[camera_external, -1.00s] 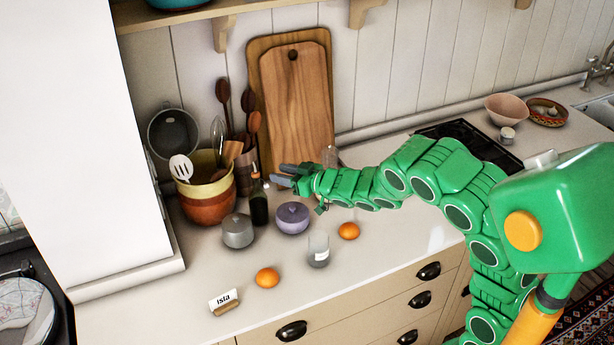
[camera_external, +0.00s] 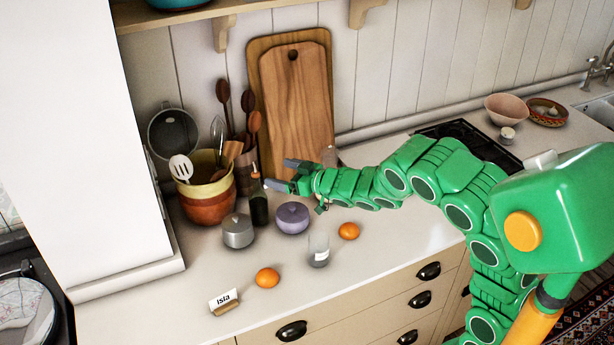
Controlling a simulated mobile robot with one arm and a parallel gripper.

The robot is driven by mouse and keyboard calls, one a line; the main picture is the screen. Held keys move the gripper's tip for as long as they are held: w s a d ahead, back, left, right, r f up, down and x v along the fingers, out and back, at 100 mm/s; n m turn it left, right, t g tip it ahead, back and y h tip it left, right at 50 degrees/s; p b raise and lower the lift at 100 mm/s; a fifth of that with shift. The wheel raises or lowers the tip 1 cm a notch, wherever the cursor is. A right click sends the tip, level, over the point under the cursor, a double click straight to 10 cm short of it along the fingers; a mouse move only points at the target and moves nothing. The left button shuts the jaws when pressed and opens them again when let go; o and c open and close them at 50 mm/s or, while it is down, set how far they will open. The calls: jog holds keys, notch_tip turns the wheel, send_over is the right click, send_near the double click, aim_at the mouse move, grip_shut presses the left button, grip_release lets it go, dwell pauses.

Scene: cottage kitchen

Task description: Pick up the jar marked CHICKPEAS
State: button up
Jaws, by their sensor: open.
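A small clear glass jar (camera_external: 319,250) with a pale label stands upright on the counter, below an orange; its lettering is too small to read. Another glass jar (camera_external: 330,156) stands behind my forearm, with its lower part hidden; no readable mark shows on it. I cannot tell which one is marked CHICKPEAS. My gripper (camera_external: 282,175) is open and points left, near the dark bottle and above the purple pot in the picture. Nothing shows between its fingers.
A dark bottle (camera_external: 259,206), a purple lidded pot (camera_external: 292,218) and a grey lidded pot (camera_external: 238,231) stand close by. A utensil crock (camera_external: 208,203) is at left. Oranges (camera_external: 348,231) and a name card (camera_external: 223,300) lie nearer the front edge. Cutting boards (camera_external: 297,100) lean behind.

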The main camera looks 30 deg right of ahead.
notch_tip(320, 180, up, 11)
jog(key=w+d+f+m+h, duration=0.3)
jog(key=d+m, duration=0.2)
jog(key=d, duration=0.1)
jog(key=w+d+f+m+h, duration=0.2)
jog(key=w+d+m+h, duration=0.15)
jog(key=d, duration=0.25)
jog(key=s+d+f+m+g, duration=0.4)
jog(key=d+f+m+g, duration=0.15)
jog(key=f+m, duration=0.2)
jog(key=s+a+m+g+y, duration=0.4)
jog(key=s+a+m+g, duration=0.1)
jog(key=s+g, duration=0.25)
jog(key=s+a+r+g+y, duration=0.2)
jog(key=s+r+g+y, duration=0.15)
jog(key=r, duration=0.25)
jog(key=s+a+r+g+y, duration=0.2)
jog(key=s+r+y, duration=0.15)
jog(key=r, duration=0.25)
send_near(312, 249)
jog(key=a, duration=0.2)
jog(key=shift+h, duration=0.45)
jog(key=shift+f+x, duration=0.1)
jog(key=shift+x, duration=1.75)
jog(key=shift+f+x, duration=0.15)
jog(key=shift+x, duration=1.75)
jog(key=shift+s+d, duration=0.15)
jog(key=c, duration=1.1)
